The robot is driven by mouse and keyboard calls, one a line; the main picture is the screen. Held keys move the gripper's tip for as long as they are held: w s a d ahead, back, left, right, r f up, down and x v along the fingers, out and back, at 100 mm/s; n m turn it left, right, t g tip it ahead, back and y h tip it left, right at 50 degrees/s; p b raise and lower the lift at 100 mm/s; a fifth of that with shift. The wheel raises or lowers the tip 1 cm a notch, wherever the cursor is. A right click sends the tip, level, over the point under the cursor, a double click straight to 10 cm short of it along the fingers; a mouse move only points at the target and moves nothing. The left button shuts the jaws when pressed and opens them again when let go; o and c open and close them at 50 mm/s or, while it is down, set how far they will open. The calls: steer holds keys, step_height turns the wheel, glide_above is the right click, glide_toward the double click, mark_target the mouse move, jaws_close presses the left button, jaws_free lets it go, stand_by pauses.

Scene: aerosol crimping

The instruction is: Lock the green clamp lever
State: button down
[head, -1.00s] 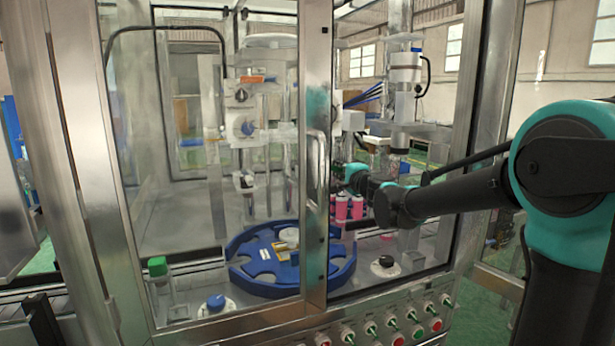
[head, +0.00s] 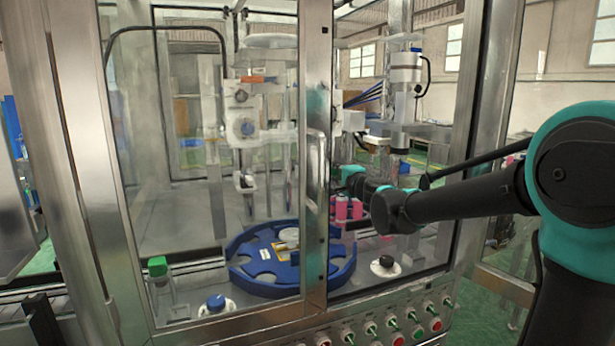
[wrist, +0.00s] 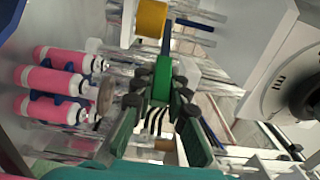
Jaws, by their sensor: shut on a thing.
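The green clamp lever (wrist: 162,79) stands at the middle of the wrist view. The dark tips of my gripper (wrist: 161,102) lie on both sides of it, shut on it. Behind the lever are a blue bar (wrist: 167,38) and a yellow-orange cylinder (wrist: 151,20). In the head view my arm reaches through the open right side of the machine. There the machine's upright post and the arm hide my fingertips and the lever.
Several pink cans (wrist: 52,80) stand close to the left of my gripper in the wrist view; they also show in the head view (head: 341,208). A blue rotary table (head: 285,290) lies below. A metal door post (head: 316,150) stands left of my arm.

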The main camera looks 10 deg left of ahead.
steer(key=shift+s+a, duration=0.1)
steer(key=shift+s+a, duration=0.65)
steer(key=shift+s, duration=0.35)
steer(key=shift+s+a, duration=0.1)
steer(key=shift+s+a, duration=0.75)
steer(key=shift+a, duration=0.2)
steer(key=c, duration=1.4)
jaws_free()
steer(key=shift+c, duration=0.2)
